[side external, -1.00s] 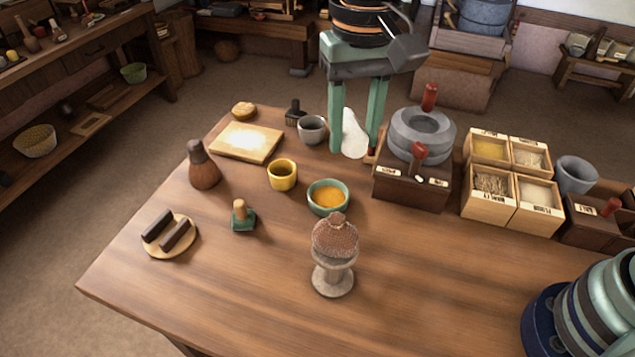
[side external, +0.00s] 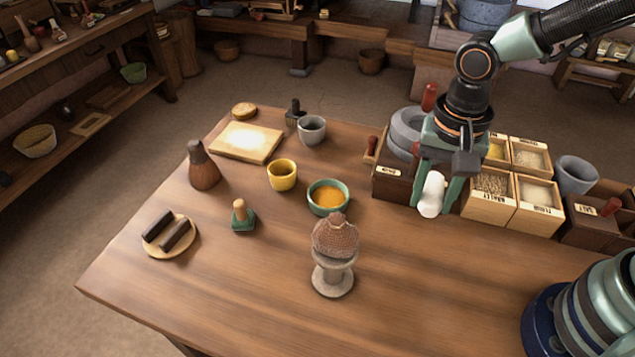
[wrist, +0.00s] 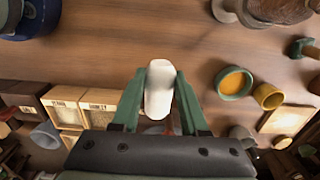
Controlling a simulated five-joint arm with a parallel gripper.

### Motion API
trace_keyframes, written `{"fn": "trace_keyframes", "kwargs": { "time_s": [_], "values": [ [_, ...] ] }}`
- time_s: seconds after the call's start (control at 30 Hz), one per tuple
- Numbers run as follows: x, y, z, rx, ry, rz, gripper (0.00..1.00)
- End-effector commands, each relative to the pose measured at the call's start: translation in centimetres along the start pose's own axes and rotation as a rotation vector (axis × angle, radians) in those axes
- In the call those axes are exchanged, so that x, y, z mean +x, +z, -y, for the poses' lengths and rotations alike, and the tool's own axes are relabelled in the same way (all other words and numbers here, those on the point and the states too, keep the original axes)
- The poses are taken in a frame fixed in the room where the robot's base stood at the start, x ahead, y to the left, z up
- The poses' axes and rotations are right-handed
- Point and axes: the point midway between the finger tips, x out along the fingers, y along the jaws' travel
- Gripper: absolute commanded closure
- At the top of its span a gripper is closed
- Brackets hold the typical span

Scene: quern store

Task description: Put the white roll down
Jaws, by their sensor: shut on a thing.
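The white roll (side external: 431,195) is held upright between the green fingers of my gripper (side external: 434,195). My gripper is shut on it, in front of the quern and the left grain boxes. In the wrist view the white roll (wrist: 159,88) sits between the two fingertips of my gripper (wrist: 159,92), with bare table beyond it. I cannot tell whether its lower end touches the table.
The dark quern box (side external: 390,187) and wooden grain boxes (side external: 488,206) stand close behind my gripper. A green bowl of orange powder (side external: 328,197) and a knobbly brown thing on a stone stand (side external: 334,240) are to the left. The front right tabletop (side external: 430,270) is clear.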

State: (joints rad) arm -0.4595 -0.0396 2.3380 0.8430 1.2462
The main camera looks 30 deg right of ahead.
Motion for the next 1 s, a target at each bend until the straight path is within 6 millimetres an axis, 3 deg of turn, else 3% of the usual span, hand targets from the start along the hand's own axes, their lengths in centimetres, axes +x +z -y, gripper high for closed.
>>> {"fn": "trace_keyframes", "kwargs": {
  "time_s": [0.1, 0.3, 0.8, 1.0],
  "values": [
    [3.0, 0.1, -0.2, -0.001, 0.009, 0.003, 1.0],
    [6.6, 0.1, -0.1, -0.001, 0.006, 0.002, 1.0],
    [10.9, 0.0, -0.1, -0.002, 0.004, 0.001, 1.0],
    [11.7, 0.0, 0.0, -0.002, 0.0, 0.0, 1.0]
  ]
}}
